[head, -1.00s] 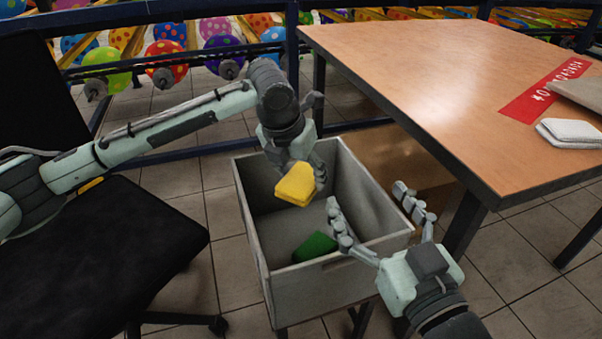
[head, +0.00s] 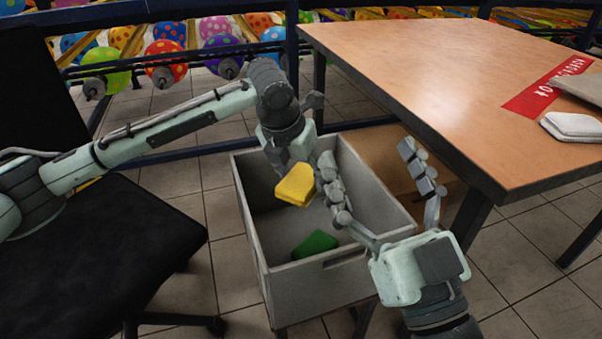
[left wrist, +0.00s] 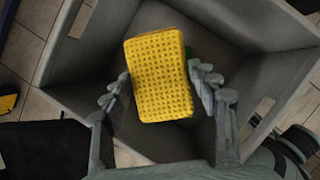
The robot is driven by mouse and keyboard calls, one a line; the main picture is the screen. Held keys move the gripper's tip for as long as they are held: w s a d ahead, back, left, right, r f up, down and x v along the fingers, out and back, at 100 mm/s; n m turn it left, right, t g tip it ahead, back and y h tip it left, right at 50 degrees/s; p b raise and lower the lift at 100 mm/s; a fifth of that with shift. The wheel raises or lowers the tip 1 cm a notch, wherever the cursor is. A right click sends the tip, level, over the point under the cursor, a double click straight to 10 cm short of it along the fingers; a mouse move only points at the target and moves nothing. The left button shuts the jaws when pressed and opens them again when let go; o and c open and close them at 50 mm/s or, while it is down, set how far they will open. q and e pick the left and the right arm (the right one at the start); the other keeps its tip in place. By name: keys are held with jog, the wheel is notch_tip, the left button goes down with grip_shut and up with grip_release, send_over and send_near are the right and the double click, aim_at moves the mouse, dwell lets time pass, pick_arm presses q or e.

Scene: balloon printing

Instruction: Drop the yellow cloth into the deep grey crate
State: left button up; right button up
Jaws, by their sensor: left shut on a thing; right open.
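The yellow cloth (head: 296,185) is held by my left gripper (head: 306,168) above the opening of the deep grey crate (head: 293,282). In the left wrist view the cloth (left wrist: 160,75) shows a waffled face between the two fingers of my left gripper (left wrist: 158,90), with the crate's grey walls (left wrist: 245,25) around it. A green cloth (head: 315,244) lies on the crate's floor, and a little of it shows behind the yellow one in the left wrist view. My right gripper (head: 387,190) is open and empty, its fingers spread over the crate's right side.
A wooden table (head: 440,90) stands at the right, with a red printed strip (head: 548,90) and a folded white cloth (head: 574,126) on it. A black chair (head: 110,255) is at the left. A dark blue rail with balloons runs behind.

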pick_arm(q)
jog(key=o, duration=1.1)
jog(key=v, duration=1.2)
